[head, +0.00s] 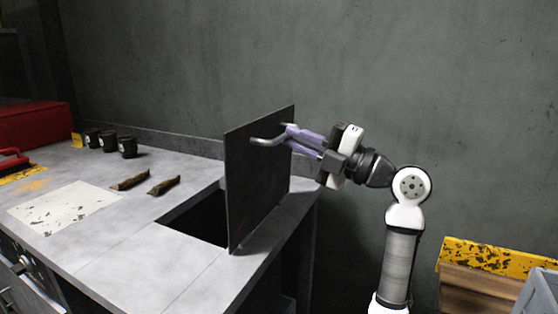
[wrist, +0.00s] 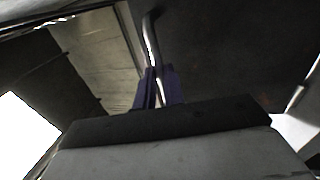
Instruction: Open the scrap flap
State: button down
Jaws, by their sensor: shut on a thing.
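The scrap flap (head: 258,180) is a dark square plate. It stands nearly upright at the right side of a dark opening (head: 203,216) in the grey bench top. A bent metal handle (head: 268,141) sticks out near its upper edge. My gripper (head: 290,138), with purple fingers, is at the flap's upper right and is shut on the handle. In the wrist view the handle (wrist: 151,38) runs down between the purple fingers (wrist: 157,88). The exact contact at the fingertips is partly hidden by the flap in the head view.
The bench top (head: 110,245) carries a white worn sheet (head: 65,206), two brown pieces (head: 148,183), several black cups (head: 108,141) and a red box (head: 35,122) at left. A yellow-edged wooden crate (head: 490,272) stands right of my arm. A grey wall is behind.

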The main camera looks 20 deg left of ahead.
jog(key=shift+d+f+y+b, duration=0.4)
jog(key=shift+d+b, duration=0.25)
jog(key=shift+b, duration=0.2)
jog(key=shift+d+f+y+b, duration=0.25)
jog(key=shift+d+y+b, duration=0.15)
jog(key=shift+d+b, duration=0.4)
jog(key=shift+d+f+y+b, duration=0.4)
jog(key=shift+d+b, duration=0.15)
jog(key=shift+b, duration=0.4)
jog(key=shift+r, duration=0.1)
jog(key=c, duration=1.5)
grip_release()
jog(key=b+v, duration=0.1)
jog(key=v, duration=1.3)
jog(key=shift+a+r, duration=0.1)
jog(key=shift+a, duration=0.05)
